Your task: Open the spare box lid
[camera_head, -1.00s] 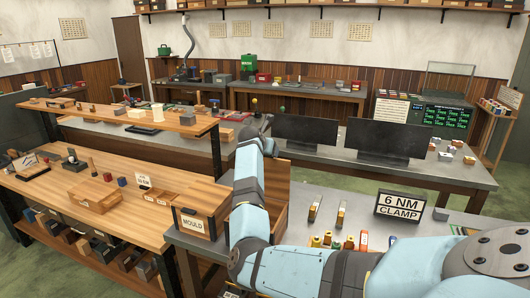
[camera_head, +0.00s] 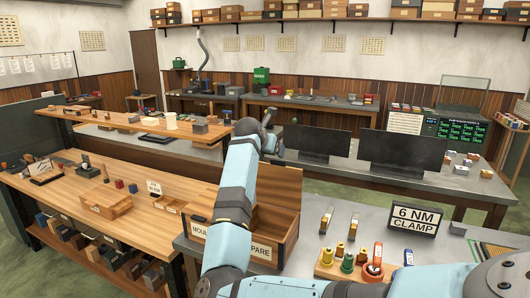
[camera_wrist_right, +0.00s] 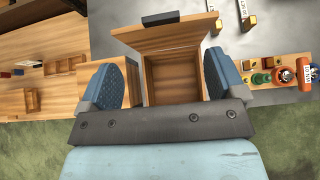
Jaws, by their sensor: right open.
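The wooden spare box (camera_head: 262,245) stands on the grey bench, its label partly hidden by my right arm. Its lid (camera_head: 283,186) is raised and stands up at the back of the open box. In the right wrist view the lid (camera_wrist_right: 165,38) is tilted back, with a dark handle (camera_wrist_right: 174,17) on its edge, and the box's inside (camera_wrist_right: 173,82) is exposed. My right gripper (camera_wrist_right: 160,65) is open, its blue fingers apart with nothing between them, above the box. In the head view the right gripper (camera_head: 258,126) is partly hidden by its own wrist. My left gripper is not in view.
The mould box (camera_head: 199,231) stands just left of the spare box. To the right are coloured parts in a wooden holder (camera_head: 347,262) and a 6 NM clamp sign (camera_head: 415,219). Two dark monitors (camera_head: 317,140) stand behind.

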